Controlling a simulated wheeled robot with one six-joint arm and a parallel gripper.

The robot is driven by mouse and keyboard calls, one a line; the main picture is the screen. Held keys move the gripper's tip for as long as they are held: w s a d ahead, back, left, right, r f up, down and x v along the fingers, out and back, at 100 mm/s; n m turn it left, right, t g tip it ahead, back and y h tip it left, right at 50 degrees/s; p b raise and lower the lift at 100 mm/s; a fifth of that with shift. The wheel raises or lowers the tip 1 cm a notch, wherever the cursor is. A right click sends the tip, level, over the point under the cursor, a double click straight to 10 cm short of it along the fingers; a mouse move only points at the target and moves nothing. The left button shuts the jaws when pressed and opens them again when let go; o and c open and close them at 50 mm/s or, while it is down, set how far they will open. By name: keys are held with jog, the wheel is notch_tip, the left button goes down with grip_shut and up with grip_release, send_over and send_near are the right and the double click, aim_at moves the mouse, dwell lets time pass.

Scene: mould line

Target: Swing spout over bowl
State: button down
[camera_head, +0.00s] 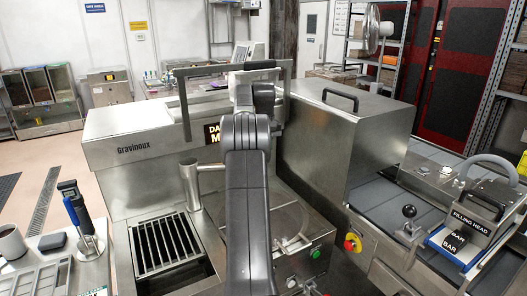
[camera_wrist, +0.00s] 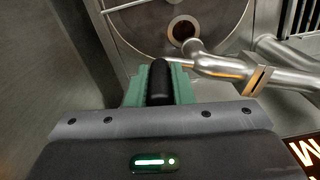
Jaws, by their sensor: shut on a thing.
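The steel spout (camera_wrist: 220,68) shows in the wrist view as a pipe coming in from the right. Its free end lies above the round steel bowl (camera_wrist: 222,18), close to the bowl's hub. In the head view the spout (camera_head: 209,167) stands beside the grate and runs right until my arm hides it. The bowl (camera_head: 292,243) shows only in part there, behind my arm. My gripper (camera_wrist: 159,84) has green fingers shut on a black handle (camera_wrist: 159,78) beside the spout's end. The handle's joint to the pipe is unclear. My gripper is hidden in the head view.
A steel cabinet with a barred grate (camera_head: 170,243) lies left of the bowl. A large steel hood (camera_head: 350,140) stands at the right, beside a conveyor (camera_head: 385,203) with a filling head (camera_head: 478,222). A thermometer stand (camera_head: 88,235) and mug (camera_head: 11,242) are at the left.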

jog(key=shift+w+r, duration=0.15)
jog(key=c, duration=1.7)
grip_release()
jog(key=o, duration=0.4)
jog(key=shift+w, duration=0.2)
jog(key=shift+s, duration=0.1)
jog(key=shift+r, duration=3.65)
